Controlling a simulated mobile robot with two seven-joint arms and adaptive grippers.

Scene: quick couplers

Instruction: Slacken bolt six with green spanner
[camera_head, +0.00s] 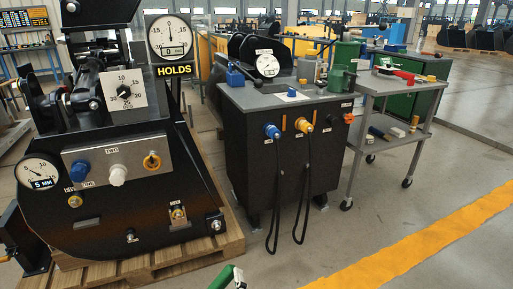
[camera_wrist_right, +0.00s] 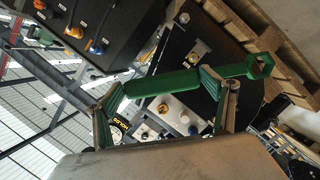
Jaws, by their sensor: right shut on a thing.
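A green spanner (camera_wrist_right: 165,84) lies across my right gripper (camera_wrist_right: 163,88) in the right wrist view. The gripper is shut on its handle, and its ring end (camera_wrist_right: 262,66) points right, apart from any bolt. A green piece (camera_head: 222,278), likely part of the spanner, shows at the bottom edge of the head view. The black machine (camera_head: 110,222) carries several bolt-like fittings, including one on a small plate (camera_head: 178,213), a lower one (camera_head: 130,236) and one at the right corner (camera_head: 216,225). I cannot read which is bolt six. My left gripper is not in view.
The machine stands on a wooden pallet (camera_head: 160,263). To its right are a black cabinet (camera_head: 262,165) with couplers and hanging hoses, and a grey wheeled cart (camera_head: 390,85). A yellow floor stripe (camera_head: 430,242) runs at the right. The floor in front is mostly clear.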

